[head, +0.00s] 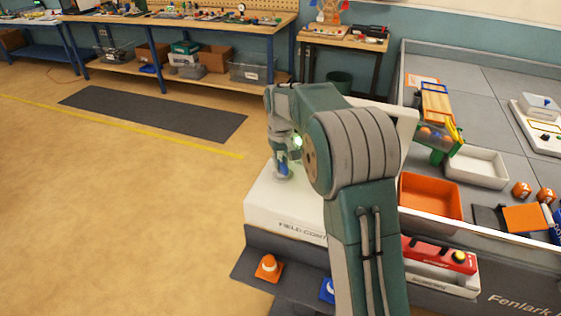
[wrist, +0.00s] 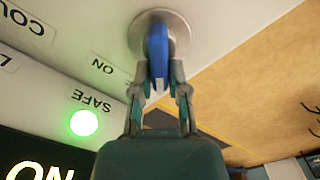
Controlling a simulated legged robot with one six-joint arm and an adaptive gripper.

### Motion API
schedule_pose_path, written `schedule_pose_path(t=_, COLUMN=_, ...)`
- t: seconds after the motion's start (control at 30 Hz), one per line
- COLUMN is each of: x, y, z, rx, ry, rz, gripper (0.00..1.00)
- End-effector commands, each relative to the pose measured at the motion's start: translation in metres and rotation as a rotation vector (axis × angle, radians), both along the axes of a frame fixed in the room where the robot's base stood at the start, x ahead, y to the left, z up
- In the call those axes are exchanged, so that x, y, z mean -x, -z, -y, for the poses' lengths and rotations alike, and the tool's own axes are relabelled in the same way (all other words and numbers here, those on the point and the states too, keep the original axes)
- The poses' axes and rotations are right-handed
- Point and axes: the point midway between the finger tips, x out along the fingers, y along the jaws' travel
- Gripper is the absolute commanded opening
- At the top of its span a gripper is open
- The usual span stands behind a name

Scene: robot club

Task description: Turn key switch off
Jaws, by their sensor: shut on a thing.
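The key switch shows in the wrist view as a blue key handle (wrist: 158,42) on a round metal plate (wrist: 180,28). My gripper (wrist: 158,78) is shut on the blue handle, one finger on each side. An "ON" label is beside the plate, and the handle is roughly upright in the picture. A green lamp (wrist: 84,123) is lit by a "SAFE" label, and a dark display (wrist: 40,165) reads "ON". In the head view, my gripper (head: 283,161) is over the white control box (head: 285,217), at its left part; my arm hides the box's right side.
A fenced grey field (head: 490,90) with an orange bin (head: 430,197) and a white tray (head: 477,166) lies to the right. A workbench (head: 180,22) stands at the back. Open floor lies to the left.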

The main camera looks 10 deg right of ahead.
Motion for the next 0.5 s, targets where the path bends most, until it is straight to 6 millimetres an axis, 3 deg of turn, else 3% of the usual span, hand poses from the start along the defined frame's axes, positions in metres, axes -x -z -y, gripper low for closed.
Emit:
schedule_pose_path(t=0.07, x=0.0002, y=0.0012, z=-0.0009, rx=-0.001, ry=-0.002, rz=-0.001, gripper=0.0)
schedule_pose_path(t=0.1, x=0.0002, y=0.0012, z=-0.0009, rx=-0.001, ry=-0.002, rz=-0.002, gripper=0.38)
schedule_pose_path(t=0.13, x=0.0002, y=0.0012, z=-0.0008, rx=-0.001, ry=-0.001, rz=-0.002, gripper=0.51)
schedule_pose_path(t=0.5, x=0.0006, y=-0.0007, z=-0.0001, rx=0.0, ry=0.0, rz=0.0, gripper=0.54)
